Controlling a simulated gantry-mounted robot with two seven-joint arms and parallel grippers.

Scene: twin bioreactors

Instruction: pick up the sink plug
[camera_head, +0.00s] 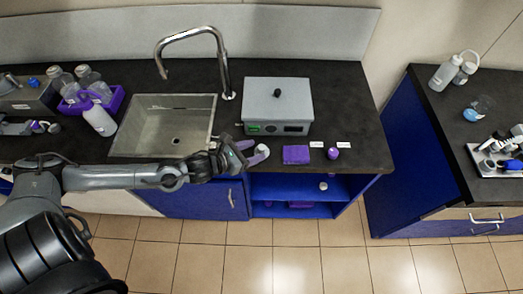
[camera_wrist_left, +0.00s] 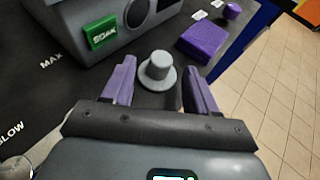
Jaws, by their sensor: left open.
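The sink plug (camera_wrist_left: 158,70) is a small grey piece with a round flange and a raised knob. It stands on the dark counter in front of the grey box. In the head view the plug (camera_head: 262,149) shows small and pale at my left gripper. My left gripper (camera_head: 257,154) has purple fingers and is open. In the left wrist view the gripper (camera_wrist_left: 160,88) has one finger on each side of the plug, with gaps between. The plug is not gripped. The sink (camera_head: 164,126) lies left of the gripper. My right gripper is not in view.
A purple block (camera_head: 296,154) and a small purple knob-like piece (camera_head: 333,153) sit to the right. A tall faucet (camera_head: 225,72) rises behind the sink. The counter's front edge is close to the gripper.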

